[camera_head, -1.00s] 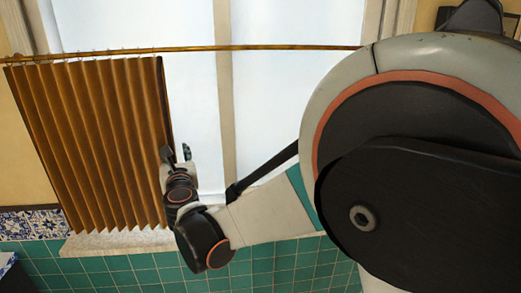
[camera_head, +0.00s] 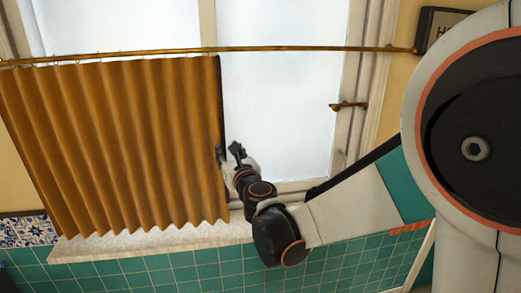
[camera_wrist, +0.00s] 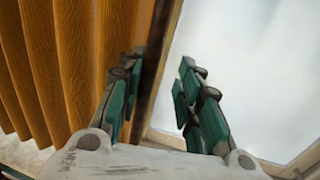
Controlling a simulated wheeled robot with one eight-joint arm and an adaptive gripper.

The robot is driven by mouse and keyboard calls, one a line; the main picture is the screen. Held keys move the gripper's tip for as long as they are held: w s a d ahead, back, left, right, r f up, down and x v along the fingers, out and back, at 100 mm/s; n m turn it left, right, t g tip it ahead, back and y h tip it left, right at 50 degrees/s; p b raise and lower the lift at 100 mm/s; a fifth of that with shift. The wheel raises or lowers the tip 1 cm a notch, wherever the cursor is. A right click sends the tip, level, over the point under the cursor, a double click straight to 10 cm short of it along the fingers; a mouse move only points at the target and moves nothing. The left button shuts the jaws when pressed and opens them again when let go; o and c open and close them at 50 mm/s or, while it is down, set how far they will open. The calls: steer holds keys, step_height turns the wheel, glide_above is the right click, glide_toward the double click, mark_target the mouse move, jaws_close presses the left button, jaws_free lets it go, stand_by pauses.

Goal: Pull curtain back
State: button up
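The orange-brown pleated curtain (camera_head: 110,150) hangs from a brass rod (camera_head: 290,48) and covers the left part of the window. Its dark right edge is a little right of the window's middle post. My gripper (camera_head: 229,152) is at that edge, around the curtain's mid-height. In the wrist view my gripper (camera_wrist: 161,62) has its two green and grey fingers apart. The left finger overlaps the curtain (camera_wrist: 60,70) beside the dark edge strip, and the right finger is over the bright pane. I cannot tell whether a finger touches the curtain.
The bare window pane (camera_head: 275,120) lies right of the curtain, with a brass handle (camera_head: 348,105) on its frame. A pale sill (camera_head: 150,240) runs below, above green tiles (camera_head: 200,268). A dark sign (camera_head: 437,25) is near the rod's right end.

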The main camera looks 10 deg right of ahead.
steer(key=d, duration=1.1)
steer(key=shift+w+p, duration=0.2)
steer(key=shift+p, duration=0.1)
steer(key=p+v, duration=0.1)
steer(key=v, duration=1.5)
stand_by(0.9)
stand_by(0.4)
steer(key=a+f+p+x, duration=0.1)
steer(key=f+x, duration=0.2)
steer(key=x, duration=1.3)
steer(key=shift+a+p, duration=0.2)
steer(key=shift+p, duration=0.2)
